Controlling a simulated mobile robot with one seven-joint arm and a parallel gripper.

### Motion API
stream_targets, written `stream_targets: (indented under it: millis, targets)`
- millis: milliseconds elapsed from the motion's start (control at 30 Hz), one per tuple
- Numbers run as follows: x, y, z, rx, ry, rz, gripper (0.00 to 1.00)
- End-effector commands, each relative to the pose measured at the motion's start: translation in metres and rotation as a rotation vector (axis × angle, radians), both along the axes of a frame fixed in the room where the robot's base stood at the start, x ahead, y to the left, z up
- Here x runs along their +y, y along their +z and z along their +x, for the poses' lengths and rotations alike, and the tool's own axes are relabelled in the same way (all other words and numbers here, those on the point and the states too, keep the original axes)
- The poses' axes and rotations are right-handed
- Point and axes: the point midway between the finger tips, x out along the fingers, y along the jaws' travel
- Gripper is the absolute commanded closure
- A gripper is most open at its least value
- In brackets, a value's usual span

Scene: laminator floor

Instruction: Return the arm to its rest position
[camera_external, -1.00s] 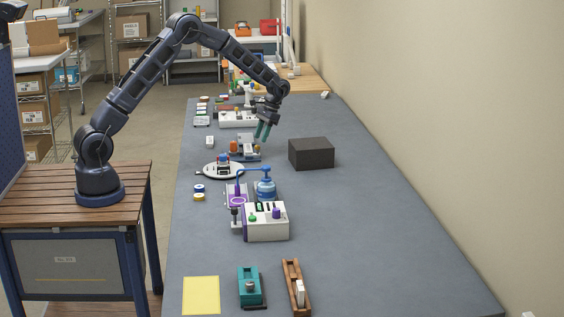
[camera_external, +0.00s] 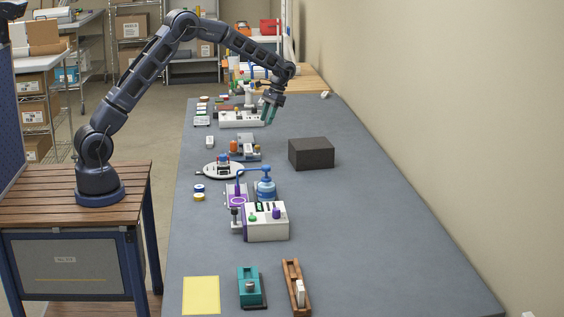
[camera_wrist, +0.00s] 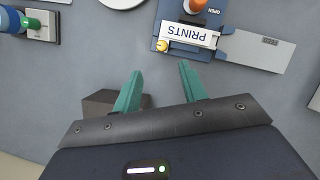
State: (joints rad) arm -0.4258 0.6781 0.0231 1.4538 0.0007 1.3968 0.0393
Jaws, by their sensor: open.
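My gripper (camera_external: 270,112) is open, with teal fingers, above the far half of the grey bench (camera_external: 330,210). Nothing shows between the fingers in the wrist view (camera_wrist: 160,88). My arm reaches from the wooden stand at left, over the bench, with its elbow high. A dark box (camera_external: 311,153) stands on the bench nearer the camera than the gripper, and the gripper is apart from it. In the wrist view the box (camera_wrist: 98,103) is partly hidden behind the left finger. A blue device labelled PRINTS (camera_wrist: 189,35) lies beyond the fingers.
Below and around the gripper are a white device (camera_external: 240,119), a round white plate (camera_external: 219,171), a blue-topped pump (camera_external: 265,185) and a white box with knobs (camera_external: 267,222). A yellow sheet (camera_external: 201,295), a teal block (camera_external: 249,288) and a wooden holder (camera_external: 295,287) lie nearest. The bench's right side is mostly clear.

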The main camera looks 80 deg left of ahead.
Motion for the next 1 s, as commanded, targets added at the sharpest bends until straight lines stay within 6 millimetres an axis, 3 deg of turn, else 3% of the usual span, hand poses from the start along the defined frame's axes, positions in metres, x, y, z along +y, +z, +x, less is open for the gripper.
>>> stream_targets:
  millis: [167,467,700,1000]
  targets:
    - [-0.026,0.037,-0.010,-0.044,-0.025,0.019,0.58]
    - [-0.086,0.110,-0.048,-0.143,-0.079,0.056,0.58]
    - [-0.132,0.158,-0.089,-0.226,-0.122,0.082,0.58]
    - [-0.186,0.202,-0.149,-0.329,-0.176,0.110,0.58]
